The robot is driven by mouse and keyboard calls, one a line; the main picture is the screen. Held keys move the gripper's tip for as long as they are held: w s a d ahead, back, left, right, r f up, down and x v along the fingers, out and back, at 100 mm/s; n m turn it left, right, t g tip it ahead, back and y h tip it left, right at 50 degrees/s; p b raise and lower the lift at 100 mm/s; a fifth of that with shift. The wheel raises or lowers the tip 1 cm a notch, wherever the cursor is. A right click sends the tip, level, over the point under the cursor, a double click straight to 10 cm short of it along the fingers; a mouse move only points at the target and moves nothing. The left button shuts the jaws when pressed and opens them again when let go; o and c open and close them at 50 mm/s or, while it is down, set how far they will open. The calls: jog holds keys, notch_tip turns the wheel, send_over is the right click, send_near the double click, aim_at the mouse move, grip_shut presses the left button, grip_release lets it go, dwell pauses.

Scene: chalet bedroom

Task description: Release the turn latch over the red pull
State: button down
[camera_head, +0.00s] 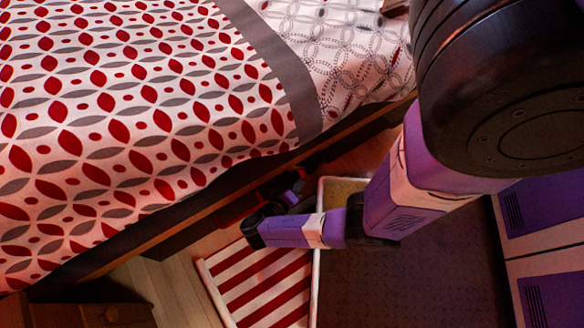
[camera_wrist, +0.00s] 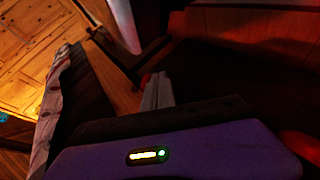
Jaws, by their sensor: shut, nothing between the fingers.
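My gripper (camera_wrist: 157,90) shows in the wrist view as grey fingers, shut and empty, pointing into a dark space beside wooden boards. A small red spot (camera_wrist: 145,79) shows just left of the fingertips; I cannot tell whether it is the red pull, or whether the fingers touch it. I cannot make out the turn latch in either view. In the head view my purple arm bends down beside the bed, and its end is in shadow near the bed's side. A dark red patch (camera_head: 235,209) shows there, too dim to name.
The bed (camera_head: 150,100) with a red and grey patterned cover fills the left. A red-striped mat (camera_head: 262,288) lies on the floor beside a white-rimmed dark surface (camera_head: 410,285). Wooden furniture (camera_head: 90,312) stands bottom left. Bare floor (camera_head: 170,285) shows between.

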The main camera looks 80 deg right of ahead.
jog(key=shift+s+d+r, duration=0.1)
jog(key=shift+s+d, duration=0.3)
jog(key=shift+s, duration=0.1)
jog(key=shift+r+p, duration=0.15)
jog(key=shift+p, duration=0.15)
dwell(1.2)
jog(key=shift+r+p, duration=0.65)
jog(key=shift+r, duration=0.05)
jog(key=w+a+f+b, duration=0.4)
jog(key=w+a+f, duration=0.1)
jog(key=a, duration=0.4)
jog(key=shift+w+a+f, duration=0.25)
jog(key=shift+w, duration=0.25)
dwell(0.4)
